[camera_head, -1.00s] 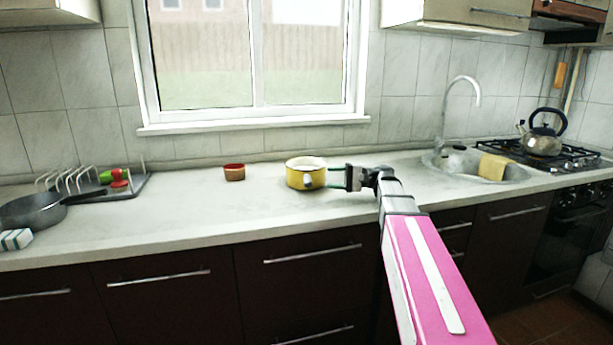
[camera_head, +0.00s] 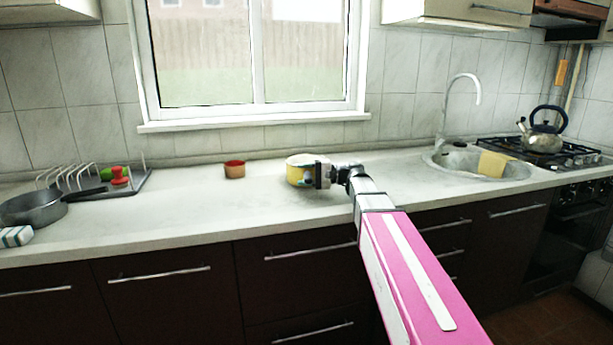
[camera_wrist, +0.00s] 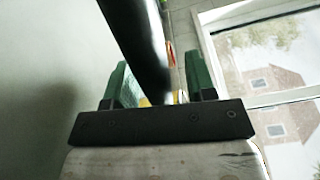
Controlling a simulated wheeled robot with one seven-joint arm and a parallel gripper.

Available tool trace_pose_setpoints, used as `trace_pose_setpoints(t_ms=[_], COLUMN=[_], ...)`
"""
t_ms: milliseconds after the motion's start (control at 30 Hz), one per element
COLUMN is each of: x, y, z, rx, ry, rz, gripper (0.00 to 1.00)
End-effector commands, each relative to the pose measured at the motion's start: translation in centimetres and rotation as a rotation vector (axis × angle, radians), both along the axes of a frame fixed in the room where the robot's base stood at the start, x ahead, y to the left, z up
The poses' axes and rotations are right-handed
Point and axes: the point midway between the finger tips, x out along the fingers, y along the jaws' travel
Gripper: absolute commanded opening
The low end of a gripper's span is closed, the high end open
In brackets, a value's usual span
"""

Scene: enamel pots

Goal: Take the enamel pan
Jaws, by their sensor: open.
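The yellow enamel pan (camera_head: 297,161) stands upright on the counter below the window in the head view. My gripper (camera_head: 309,175) is open, in front of the pan's right side, and covers its handle area. In the wrist view, the green fingers of my gripper (camera_wrist: 157,82) stand apart. A dark bar passes between them; it may be the pan's handle, but I cannot tell for sure. A small yellow patch shows by the right finger. I cannot tell whether the fingers touch the pan.
A red-topped brown cup (camera_head: 234,169) stands left of the pan. A dark frying pan (camera_head: 32,210) and a wire rack (camera_head: 72,178) are at far left. The sink (camera_head: 480,164) and a kettle (camera_head: 541,138) are at right. The counter between cup and rack is clear.

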Motion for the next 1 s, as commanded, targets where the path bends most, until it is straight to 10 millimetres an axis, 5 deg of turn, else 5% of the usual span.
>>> trace_pose_setpoints(t_ms=[167, 333, 1000], x=[0.02, 0.02, 0.0], y=[0.01, -0.01, -0.04], z=[-0.01, -0.01, -0.04], rx=[0.0, 0.0, -0.001], ry=[0.0, 0.0, 0.0], rz=[-0.001, -0.001, -0.001], gripper=[0.51, 0.0, 0.0])
